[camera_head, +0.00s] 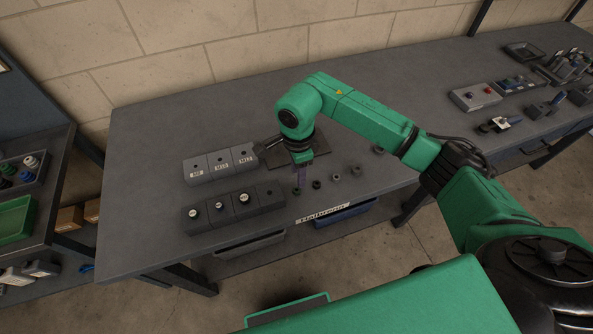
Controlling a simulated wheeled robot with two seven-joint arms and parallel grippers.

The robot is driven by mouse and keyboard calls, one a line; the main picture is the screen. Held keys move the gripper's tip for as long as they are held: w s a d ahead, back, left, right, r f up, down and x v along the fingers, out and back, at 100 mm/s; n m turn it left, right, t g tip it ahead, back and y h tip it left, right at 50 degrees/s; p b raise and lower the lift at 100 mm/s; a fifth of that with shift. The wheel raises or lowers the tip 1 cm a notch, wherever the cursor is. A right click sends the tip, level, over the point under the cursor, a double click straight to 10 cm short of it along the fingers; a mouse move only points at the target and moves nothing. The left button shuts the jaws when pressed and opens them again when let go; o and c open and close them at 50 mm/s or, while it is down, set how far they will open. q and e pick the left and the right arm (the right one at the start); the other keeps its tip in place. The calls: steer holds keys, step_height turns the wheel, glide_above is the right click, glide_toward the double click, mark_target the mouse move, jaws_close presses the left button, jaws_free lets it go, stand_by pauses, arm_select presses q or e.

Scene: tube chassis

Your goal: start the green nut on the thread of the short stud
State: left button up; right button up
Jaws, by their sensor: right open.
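My right gripper (300,178) is open and points down over the front part of the grey workbench, at the row of small dark rings or nuts. One small dark ring (316,184) stands just right of the fingertips. Others, such as this ring (336,178), lie further right along the bench. I cannot make out a green nut or tell which ring it might be. A dark flat plate (283,155) lies behind the gripper, partly hidden by it. No short stud can be made out; the gripper may hide it. My left gripper is not in view.
A light grey labelled block (220,164) and a dark block (233,207) with round white-topped pieces stand left of the gripper. A grey box with buttons (475,97) and tools sit at the far right. The bench's left end is clear. A wall runs behind.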

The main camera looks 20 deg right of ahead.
mark_target(297, 187)
step_height(297, 187, down, 7)
steer(key=b, duration=0.5)
steer(key=shift+a, duration=0.15)
steer(key=shift+r, duration=0.1)
jaws_close()
